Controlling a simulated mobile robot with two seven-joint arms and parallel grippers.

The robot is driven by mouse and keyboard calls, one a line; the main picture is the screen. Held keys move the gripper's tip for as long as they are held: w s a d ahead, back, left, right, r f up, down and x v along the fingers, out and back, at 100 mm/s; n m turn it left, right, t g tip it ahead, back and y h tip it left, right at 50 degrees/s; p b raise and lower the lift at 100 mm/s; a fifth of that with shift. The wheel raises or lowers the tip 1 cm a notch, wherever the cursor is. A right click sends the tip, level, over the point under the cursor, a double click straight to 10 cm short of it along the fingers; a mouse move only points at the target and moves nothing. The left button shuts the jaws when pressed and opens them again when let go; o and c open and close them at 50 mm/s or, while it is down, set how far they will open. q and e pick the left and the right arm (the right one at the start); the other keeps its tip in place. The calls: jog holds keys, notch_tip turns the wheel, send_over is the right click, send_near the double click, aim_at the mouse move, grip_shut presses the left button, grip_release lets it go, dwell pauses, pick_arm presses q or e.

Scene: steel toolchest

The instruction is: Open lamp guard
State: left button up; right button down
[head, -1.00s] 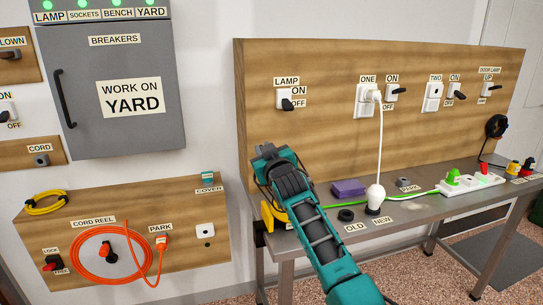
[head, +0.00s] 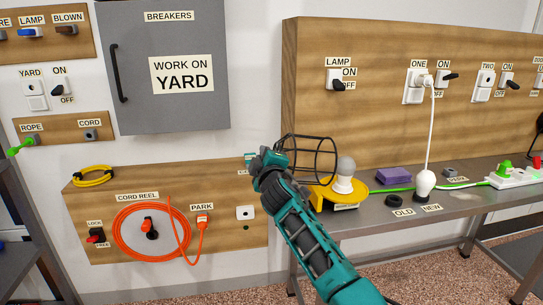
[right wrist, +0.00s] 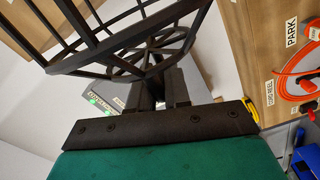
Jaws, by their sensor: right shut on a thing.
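The lamp guard (head: 312,137) is a dark wire cage. In the head view it lies tipped on its side, left of the white bulb (head: 346,166), with its right end close to the bulb. The bulb stands bare on a round yellow lamp base (head: 372,188) at the bench's left end. My right gripper (head: 268,163) is shut on the guard at its left end. The guard's bars (right wrist: 120,35) fill the top of the right wrist view, with the dark jaws (right wrist: 160,95) against them. The fingertips are partly hidden. My left gripper is not in view.
The steel bench (head: 440,207) holds a purple block (head: 393,176), a white bulb with a cord (head: 424,183) and a dark ring (head: 394,200). The lamp switch (head: 338,84) is on the wooden backboard. The cord reel panel (head: 85,215) stands to the left.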

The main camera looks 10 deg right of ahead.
pick_arm(q)
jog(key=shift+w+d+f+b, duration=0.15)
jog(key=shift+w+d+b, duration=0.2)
jog(key=shift+b, duration=0.4)
pick_arm(e)
jog(key=shift+a+f+n, duration=0.8)
jog(key=shift+f+n, duration=0.1)
jog(key=shift+f, duration=0.2)
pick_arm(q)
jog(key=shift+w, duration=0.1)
pick_arm(e)
jog(key=c, duration=1.2)
grip_release()
jog(key=shift+f, duration=0.1)
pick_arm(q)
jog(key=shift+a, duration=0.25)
pick_arm(e)
jog(key=shift+o, duration=0.2)
jog(key=shift+s, duration=0.1)
pick_arm(q)
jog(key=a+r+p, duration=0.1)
jog(key=p, duration=0.2)
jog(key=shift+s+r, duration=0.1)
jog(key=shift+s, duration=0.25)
pick_arm(e)
jog(key=s, duration=1.2)
jog(key=shift+s+d, duration=0.25)
jog(key=shift+s, duration=0.1)
